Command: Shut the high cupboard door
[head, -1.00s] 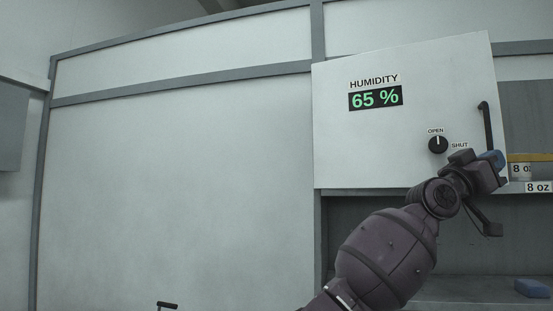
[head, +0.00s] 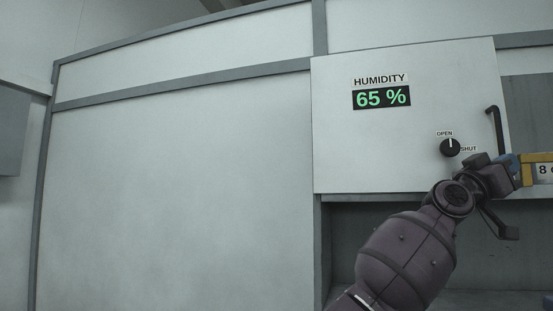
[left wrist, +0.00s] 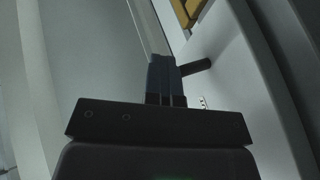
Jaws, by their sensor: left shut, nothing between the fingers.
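The high cupboard door (head: 400,160) is a white panel with a green HUMIDITY 65 % display. It looks ajar: its right edge stands out from the cupboard front, and the shelf shows beyond it. A dark bar handle (head: 496,128) is near its right edge. A black knob (head: 450,147) sits between the labels OPEN and SHUT, its mark pointing up toward OPEN. My left gripper (head: 516,167) is shut and empty at the door's lower right edge; I cannot tell whether it touches. Its shut fingers show in the left wrist view (left wrist: 165,80). My right gripper is not in view.
A yellow-edged item (head: 537,157) with an "8 oz" label is just right of my gripper. An open dark recess (head: 345,240) lies below the door. A wide pale wall panel (head: 180,190) fills the left, with nothing in front of it.

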